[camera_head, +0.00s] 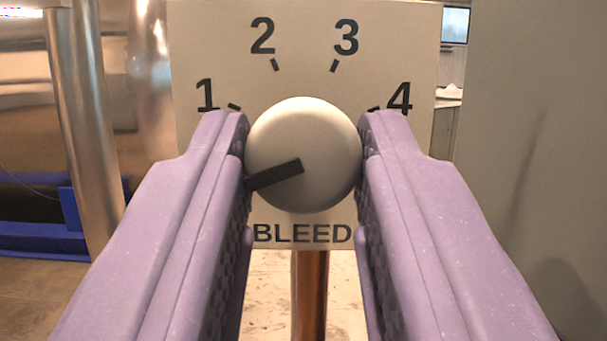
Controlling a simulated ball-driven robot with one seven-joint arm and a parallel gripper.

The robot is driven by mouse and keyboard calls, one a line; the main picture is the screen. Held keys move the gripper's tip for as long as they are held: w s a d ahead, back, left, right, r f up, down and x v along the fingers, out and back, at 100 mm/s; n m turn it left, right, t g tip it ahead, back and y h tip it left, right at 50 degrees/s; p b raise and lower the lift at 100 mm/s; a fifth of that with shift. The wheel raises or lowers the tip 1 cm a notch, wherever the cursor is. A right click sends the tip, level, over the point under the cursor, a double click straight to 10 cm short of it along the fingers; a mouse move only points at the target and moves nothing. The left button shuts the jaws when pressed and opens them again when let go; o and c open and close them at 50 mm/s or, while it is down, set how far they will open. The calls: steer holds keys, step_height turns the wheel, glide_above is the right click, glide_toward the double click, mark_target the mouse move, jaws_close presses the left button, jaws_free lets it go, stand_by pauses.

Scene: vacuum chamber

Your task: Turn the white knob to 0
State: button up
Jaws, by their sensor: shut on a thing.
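The white knob (325,130) is round and sits in the middle of a pale dial plate (210,35) in the head camera view. Its black pointer bar runs from near the centre toward the lower left, below the mark for 1. The plate shows 1, 2, 3 and 4 in an arc and the word BLEED below the knob. No 0 shows; the left finger covers the plate at the pointer's end. My gripper (305,150) has purple ridged fingers, one on each side of the knob, shut on it.
A copper-coloured post (309,295) stands below the plate. Shiny metal pipes (85,120) and a blue frame (35,238) are at the left. A plain grey panel (540,130) fills the right side.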

steer(key=shift+f, duration=0.1)
steer(key=o, duration=1)
steer(key=shift+o, duration=0.2)
steer(key=shift+s, duration=0.1)
steer(key=p+v, duration=0.1)
steer(key=v, duration=0.6)
steer(key=shift+s, duration=0.25)
steer(key=shift+f, duration=0.15)
